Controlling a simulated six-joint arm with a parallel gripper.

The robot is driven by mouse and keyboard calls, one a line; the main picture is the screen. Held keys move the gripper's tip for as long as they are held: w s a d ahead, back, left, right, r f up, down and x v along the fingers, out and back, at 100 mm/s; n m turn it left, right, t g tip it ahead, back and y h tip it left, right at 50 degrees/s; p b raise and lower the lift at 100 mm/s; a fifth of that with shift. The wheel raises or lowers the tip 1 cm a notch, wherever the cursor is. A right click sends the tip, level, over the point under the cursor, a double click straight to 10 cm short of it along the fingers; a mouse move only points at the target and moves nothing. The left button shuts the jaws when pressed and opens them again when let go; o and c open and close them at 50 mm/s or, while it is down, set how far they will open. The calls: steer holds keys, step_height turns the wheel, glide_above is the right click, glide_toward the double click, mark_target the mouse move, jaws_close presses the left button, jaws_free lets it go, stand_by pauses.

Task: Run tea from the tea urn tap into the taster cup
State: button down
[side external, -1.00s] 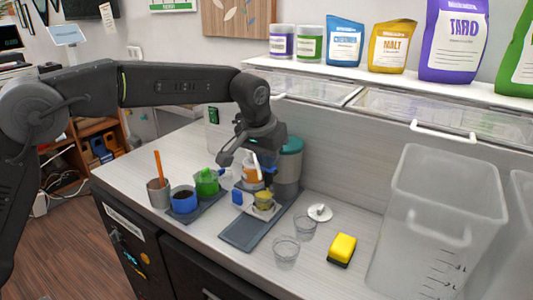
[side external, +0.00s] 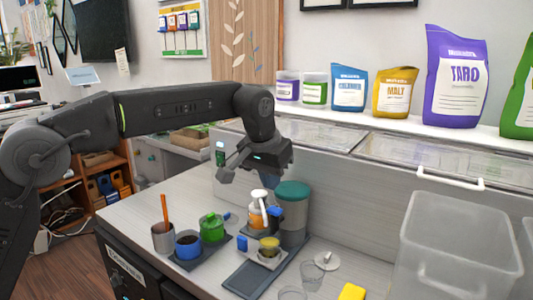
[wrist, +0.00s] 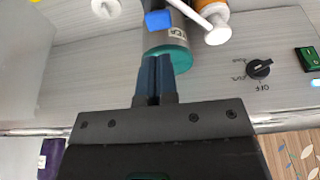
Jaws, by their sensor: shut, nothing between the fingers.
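The tea urn (side external: 293,218) is a grey cylinder with a teal lid; the lid also shows in the wrist view (wrist: 168,56). A blue tap lever (side external: 275,211) is at its front, seen also in the wrist view (wrist: 157,20). A small cup with yellowish contents (side external: 269,248) sits on a white stand in front of the urn; I cannot tell whether it is the taster cup or whether anything flows. My gripper (side external: 269,184) is above and behind the urn lid, fingers shut and empty. In the wrist view the fingertips (wrist: 155,60) overlap the lid's edge.
An orange bottle with a white pump (side external: 257,212) stands left of the urn. A green pot (side external: 212,228), a blue cup (side external: 188,244) and a grey cup with an orange stick (side external: 163,238) stand further left. A clear bin (side external: 455,250) is at right. A dial (wrist: 259,69) is on the back panel.

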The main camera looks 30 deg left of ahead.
steer(key=v, duration=0.7)
steer(key=shift+r, duration=0.15)
stand_by(1.4)
steer(key=s+a+t, duration=0.1)
steer(key=s+a, duration=0.3)
steer(key=s, duration=0.4)
steer(key=s+a, duration=0.4)
steer(key=s, duration=0.4)
steer(key=s+a+f+t, duration=0.1)
steer(key=s+a+f, duration=0.2)
steer(key=s+f, duration=0.9)
steer(key=shift+s+a, duration=0.4)
steer(key=shift+s, duration=0.65)
